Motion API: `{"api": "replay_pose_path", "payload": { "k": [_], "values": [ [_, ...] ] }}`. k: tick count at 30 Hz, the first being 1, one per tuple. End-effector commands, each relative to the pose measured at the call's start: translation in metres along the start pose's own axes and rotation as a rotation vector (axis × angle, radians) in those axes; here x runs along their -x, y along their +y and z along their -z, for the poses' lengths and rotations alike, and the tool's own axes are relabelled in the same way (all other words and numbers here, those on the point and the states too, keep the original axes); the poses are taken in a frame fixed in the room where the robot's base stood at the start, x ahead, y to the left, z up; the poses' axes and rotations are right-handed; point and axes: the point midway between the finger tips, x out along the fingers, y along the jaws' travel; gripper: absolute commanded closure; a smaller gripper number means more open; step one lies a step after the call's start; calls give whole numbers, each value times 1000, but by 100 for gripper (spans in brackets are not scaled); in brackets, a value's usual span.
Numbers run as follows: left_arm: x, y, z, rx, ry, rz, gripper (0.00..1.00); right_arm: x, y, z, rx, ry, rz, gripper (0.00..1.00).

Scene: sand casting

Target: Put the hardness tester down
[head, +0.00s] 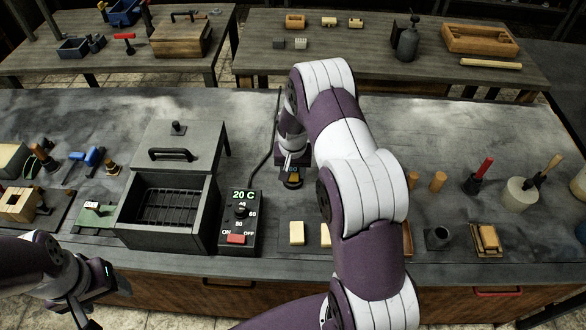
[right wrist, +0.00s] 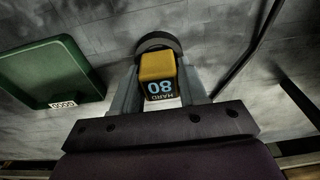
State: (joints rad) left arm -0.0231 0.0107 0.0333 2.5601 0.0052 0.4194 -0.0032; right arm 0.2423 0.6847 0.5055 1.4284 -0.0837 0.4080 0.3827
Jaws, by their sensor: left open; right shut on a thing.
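The hardness tester (head: 292,181) is a small yellow and dark device. In the right wrist view the tester (right wrist: 158,70) shows a dark face reading "HARD 80" and a dark rounded base. My right gripper (head: 291,165) is shut on it, with a finger on each side. It is at the middle of the grey workbench, right of the furnace, close to the bench top. I cannot tell whether its base touches the surface. My left gripper (head: 84,312) is open, low at the left, in front of the bench and away from the tester.
The grey furnace (head: 165,213) and its control box (head: 239,222) reading "20 C" stand to the left. My right arm hides part of the bench. Small blocks (head: 297,233) lie near the front.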

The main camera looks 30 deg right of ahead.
Motion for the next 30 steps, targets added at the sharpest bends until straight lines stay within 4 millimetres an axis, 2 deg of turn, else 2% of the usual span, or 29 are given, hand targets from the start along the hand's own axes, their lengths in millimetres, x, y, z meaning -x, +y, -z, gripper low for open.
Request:
{"api": "replay_pose_path", "payload": {
  "k": [1,2,3,4,12,16,17,27,30],
  "values": [
    [-2,0,0,0,0,0,32,-3,0,0,0,1,0,86],
    [-1,0,0,0,0,0,32,-2,0,0,0,0,0,51],
    [-1,0,0,0,0,0,32,-1,0,0,0,0,0,38],
    [-1,0,0,0,0,0,32,-1,0,0,0,0,0,32],
    [0,0,0,0,0,0,32,0,0,0,0,0,0,32],
    [10,0,1,0,0,0,32,14,0,2,0,1,0,32],
    [4,0,1,0,1,0,32,14,0,2,0,2,1,32],
    [-8,0,-1,0,0,0,32,99,0,2,1,5,1,32],
    [-10,0,-1,0,0,0,32,115,0,1,0,1,0,32]
  ]
}}
